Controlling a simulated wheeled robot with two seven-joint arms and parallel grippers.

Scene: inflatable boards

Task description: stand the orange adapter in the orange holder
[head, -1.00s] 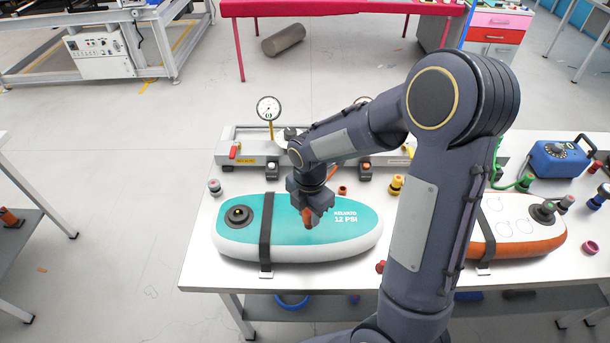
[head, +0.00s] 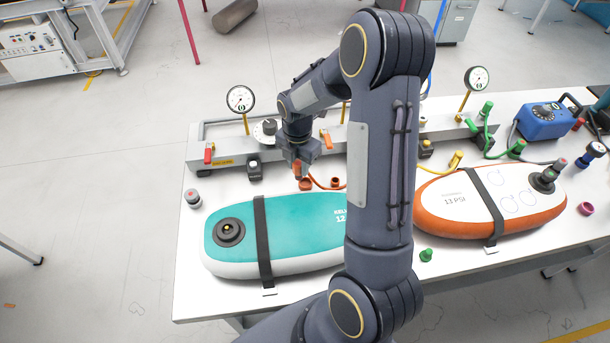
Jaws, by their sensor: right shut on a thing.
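My right gripper (head: 299,158) points down behind the teal board and is shut on the orange adapter (head: 297,169), whose lower end shows beneath the fingers. The adapter looks about upright. Just below it on the table is a small orange piece (head: 305,184). A second small orange cup-like piece (head: 335,183) stands a little to the right. I cannot tell for sure which of these is the orange holder, nor whether the adapter touches the piece below it. My left gripper is not in view.
The teal board (head: 285,215) lies in front, strapped down. A white-and-orange board (head: 460,205) lies to the right. The grey manifold bar (head: 225,150) with gauges runs behind the gripper. A blue pump (head: 545,125) stands at the right.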

